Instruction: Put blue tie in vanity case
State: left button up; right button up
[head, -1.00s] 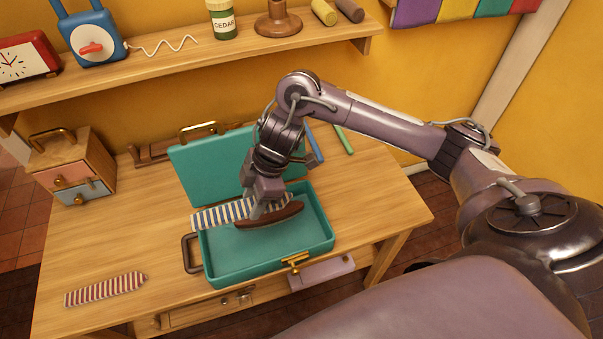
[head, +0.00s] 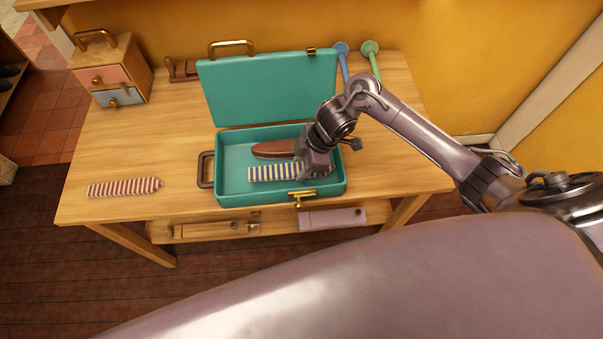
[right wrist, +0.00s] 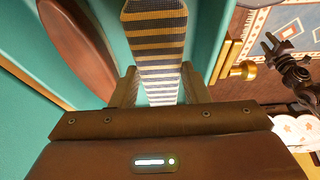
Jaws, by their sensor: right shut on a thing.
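The blue tie, with blue and pale stripes, shows in the head view (head: 272,172) low inside the open teal vanity case (head: 232,198). My right gripper (head: 303,168) is shut on the tie's right end, inside the case near its right front corner. The right wrist view shows the tie (right wrist: 158,40) running out from between the two fingers (right wrist: 158,88). I cannot tell whether the tie touches the case floor. The case lid (head: 268,90) stands open at the back. My left gripper is not seen in the head view.
A brown oval object (head: 272,148) lies in the case behind the tie. A red-striped tie (head: 124,187) lies on the table's left. A small drawer box (head: 112,75) stands back left. Blue and green pegs stand behind the case. The tabletop left of the case is mostly clear.

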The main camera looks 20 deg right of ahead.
jog(key=shift+f, duration=0.4)
notch_tip(320, 180, down, 4)
jog(key=shift+f, duration=0.1)
jog(key=shift+f, duration=0.1)
jog(key=shift+f, duration=0.15)
jog(key=o, duration=1)
jog(key=shift+c, duration=0.2)
